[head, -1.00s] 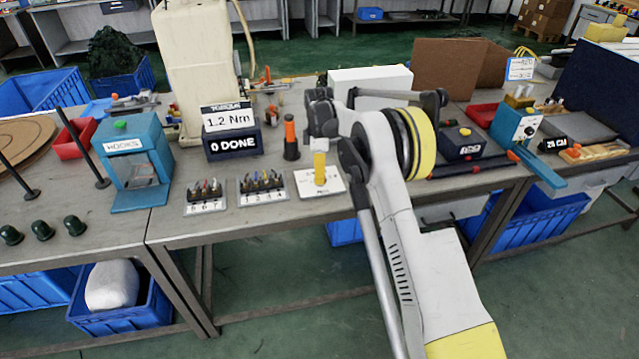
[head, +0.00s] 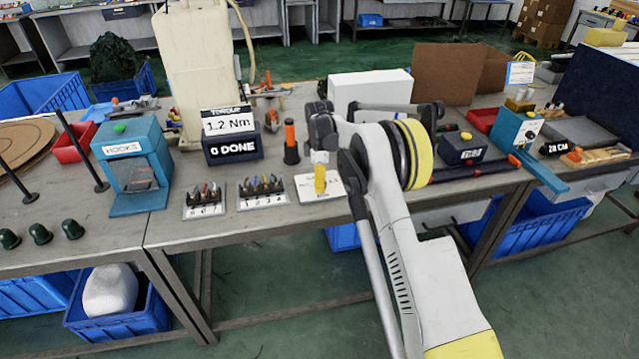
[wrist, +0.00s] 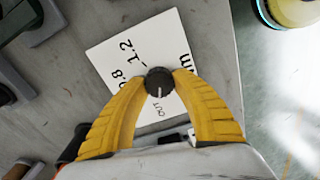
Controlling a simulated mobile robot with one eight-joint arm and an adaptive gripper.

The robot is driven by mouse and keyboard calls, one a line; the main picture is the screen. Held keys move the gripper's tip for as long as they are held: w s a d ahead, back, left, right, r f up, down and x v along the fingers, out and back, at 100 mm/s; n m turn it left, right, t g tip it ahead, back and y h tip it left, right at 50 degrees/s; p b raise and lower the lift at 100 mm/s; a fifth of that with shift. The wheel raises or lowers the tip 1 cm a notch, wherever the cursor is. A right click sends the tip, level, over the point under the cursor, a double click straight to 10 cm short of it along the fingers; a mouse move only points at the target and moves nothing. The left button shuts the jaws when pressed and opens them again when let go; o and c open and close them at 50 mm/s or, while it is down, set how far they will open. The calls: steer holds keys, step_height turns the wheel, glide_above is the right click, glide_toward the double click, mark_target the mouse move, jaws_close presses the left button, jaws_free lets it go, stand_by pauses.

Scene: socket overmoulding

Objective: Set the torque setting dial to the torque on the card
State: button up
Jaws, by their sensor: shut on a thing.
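The torque card (head: 230,123) at the back of the bench reads 1.2 Nm. The torque setting dial is a small dark round knob (wrist: 160,82) with a white pointer line, on a white plate (wrist: 112,58) that also shows in the head view (head: 335,190). The plate bears 0.8, 1.2, OUT and part of Nm. The pointer line points down in the wrist view, towards OUT rather than 1.2. My gripper (wrist: 159,80) has its yellow fingertips on either side of the knob, shut on it. In the head view my gripper (head: 320,180) hides the knob.
Two small racks of bits (head: 204,198) (head: 262,190) stand left of the plate. An orange-and-black upright tool (head: 291,145) stands just behind it. A dark box reading 0 DONE (head: 232,148) is below the card. The bench's front edge is close to the plate.

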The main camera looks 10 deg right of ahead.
steer(key=shift+m, duration=0.3)
steer(key=m+p, duration=0.1)
steer(key=m, duration=0.4)
steer(key=shift+m+p, duration=0.35)
steer(key=shift+m, duration=0.05)
steer(key=m+p, duration=0.1)
steer(key=m, duration=0.6)
steer(key=shift+w+d, duration=0.1)
steer(key=m, duration=0.6)
steer(key=shift+d+m+p, duration=0.1)
steer(key=shift+m+p, duration=0.2)
steer(key=m, duration=0.6)
steer(key=shift+m, duration=0.4)
steer(key=o, duration=1.2)
steer(key=shift+d, duration=0.1)
